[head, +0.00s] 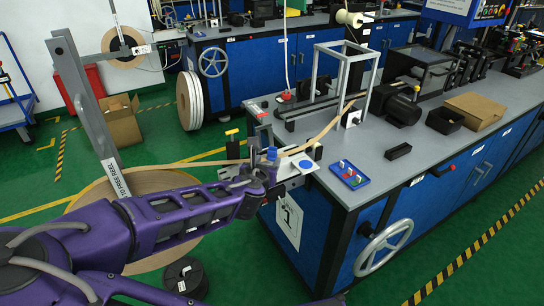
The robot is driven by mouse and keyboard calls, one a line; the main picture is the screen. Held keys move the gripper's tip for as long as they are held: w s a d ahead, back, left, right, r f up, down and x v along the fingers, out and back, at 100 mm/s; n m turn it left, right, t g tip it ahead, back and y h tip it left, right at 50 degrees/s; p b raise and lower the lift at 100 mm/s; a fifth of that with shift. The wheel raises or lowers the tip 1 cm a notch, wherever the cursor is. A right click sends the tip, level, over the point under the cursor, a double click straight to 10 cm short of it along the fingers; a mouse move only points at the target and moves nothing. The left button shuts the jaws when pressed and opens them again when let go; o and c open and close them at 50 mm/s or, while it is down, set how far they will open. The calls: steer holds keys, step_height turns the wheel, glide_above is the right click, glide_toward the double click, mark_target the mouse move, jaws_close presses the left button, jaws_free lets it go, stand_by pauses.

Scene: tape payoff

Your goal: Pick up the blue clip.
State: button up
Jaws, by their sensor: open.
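My purple arm reaches from the lower left to the near left corner of the grey-topped bench. My gripper (272,177) is at that corner, small and partly lost among dark and metal parts; its jaws are open. A small blue piece (272,153) shows just above the gripper and may be the blue clip; I cannot tell whether it lies between the fingers. A blue tray (361,184) with small white, red and green pieces lies on the bench to the right of the gripper. Any blue piece in it is hard to tell from the tray.
A tan tape (325,130) runs over the bench towards the corner. A metal frame (316,72), a dark motor (398,104), a black block (398,151) and a cardboard box (474,111) stand on the bench. A large reel (150,183) is behind my arm. Bench top around the tray is clear.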

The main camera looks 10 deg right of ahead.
mark_target(271, 153)
steer(key=shift+b+x, duration=0.45)
steer(key=shift+x, duration=3.85)
steer(key=shift+a+f, duration=0.1)
steer(key=shift+a, duration=0.05)
jaws_close()
